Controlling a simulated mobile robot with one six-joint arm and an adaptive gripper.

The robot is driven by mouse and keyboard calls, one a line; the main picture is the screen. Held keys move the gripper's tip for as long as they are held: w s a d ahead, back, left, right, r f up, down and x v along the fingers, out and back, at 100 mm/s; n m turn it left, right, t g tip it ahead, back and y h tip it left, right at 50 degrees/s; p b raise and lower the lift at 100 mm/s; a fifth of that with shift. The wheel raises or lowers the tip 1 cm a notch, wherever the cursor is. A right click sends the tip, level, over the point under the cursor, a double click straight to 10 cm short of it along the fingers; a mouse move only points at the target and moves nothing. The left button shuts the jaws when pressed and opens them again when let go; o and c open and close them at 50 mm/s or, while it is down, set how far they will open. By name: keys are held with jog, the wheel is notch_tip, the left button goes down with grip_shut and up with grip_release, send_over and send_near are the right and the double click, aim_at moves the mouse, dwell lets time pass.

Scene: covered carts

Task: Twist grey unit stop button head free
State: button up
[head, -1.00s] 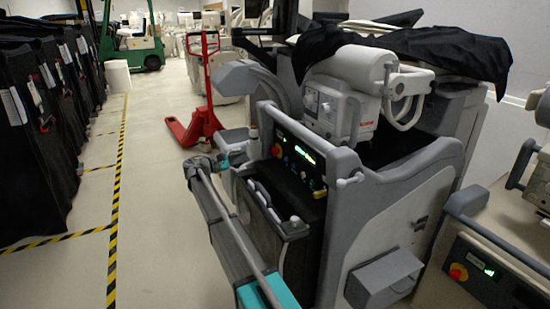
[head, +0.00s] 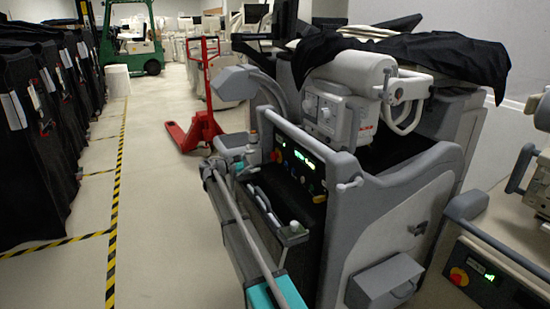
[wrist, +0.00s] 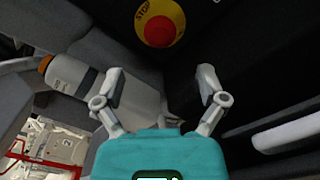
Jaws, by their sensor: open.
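The grey unit (head: 400,215) stands in the middle of the head view. Its stop button (head: 276,156) has a red head on the left end of the dark control panel. In the wrist view the red stop button (wrist: 158,31) sits on a yellow ring marked STOP, at the top centre. My gripper (wrist: 162,72) is open and empty, with its fingers spread below the button in the picture and apart from it. In the head view the gripper is small beside the panel's left end, and its fingers cannot be made out clearly.
A pale bottle with an orange cap (wrist: 82,80) is close to the left finger. A light handle (wrist: 288,133) lies at right in the wrist view. Another unit with its own red button (head: 459,276) stands at right.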

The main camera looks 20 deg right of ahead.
aim_at(271, 157)
jog(key=d, duration=0.7)
jog(key=shift+w+d, duration=0.15)
jog(key=shift+d, duration=0.15)
jog(key=shift+c, duration=0.2)
